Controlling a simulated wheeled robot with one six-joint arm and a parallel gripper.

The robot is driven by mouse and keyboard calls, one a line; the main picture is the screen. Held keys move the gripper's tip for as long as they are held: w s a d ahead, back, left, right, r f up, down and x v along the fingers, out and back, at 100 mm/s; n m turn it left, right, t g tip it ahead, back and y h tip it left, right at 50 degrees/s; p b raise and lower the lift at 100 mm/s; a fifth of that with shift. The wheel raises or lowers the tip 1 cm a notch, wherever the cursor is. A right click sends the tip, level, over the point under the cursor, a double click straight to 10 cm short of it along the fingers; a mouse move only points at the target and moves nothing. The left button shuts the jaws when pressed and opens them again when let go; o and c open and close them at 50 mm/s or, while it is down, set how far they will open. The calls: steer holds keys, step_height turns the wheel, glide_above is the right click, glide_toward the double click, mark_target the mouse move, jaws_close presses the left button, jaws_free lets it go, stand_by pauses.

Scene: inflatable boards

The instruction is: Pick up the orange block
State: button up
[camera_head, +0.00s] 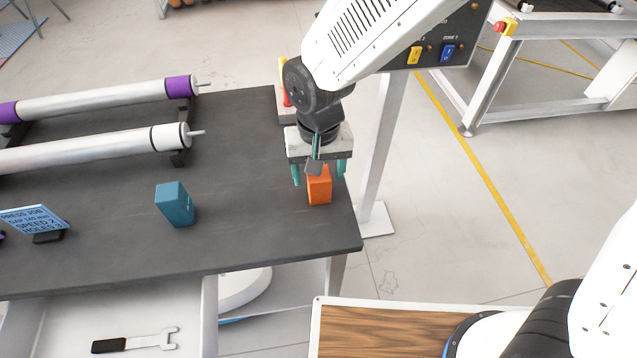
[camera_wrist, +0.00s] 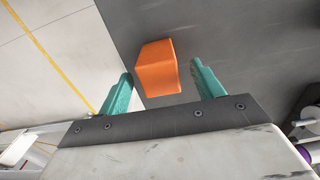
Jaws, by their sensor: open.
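The orange block (camera_head: 319,188) stands upright near the right end of the dark table. My gripper (camera_head: 319,174) is directly above and around it in the head view, with one teal finger on each side. In the wrist view the orange block (camera_wrist: 157,68) lies between and just past the two teal fingertips of my gripper (camera_wrist: 161,75). Gaps show on both sides of the block, so the gripper is open and not holding it. The block's top is partly hidden by the gripper in the head view.
A blue block (camera_head: 175,204) stands on the table (camera_head: 250,225) left of the orange one. Two rollers (camera_head: 95,147) lie at the back left, and a small sign (camera_head: 35,219) stands at the far left. A wrench (camera_head: 135,342) lies in the drawer below. The table's right edge is close.

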steer(key=shift+f, duration=1.45)
steer(key=c, duration=1.2)
steer(key=shift+o, duration=0.2)
steer(key=shift+r, duration=0.2)
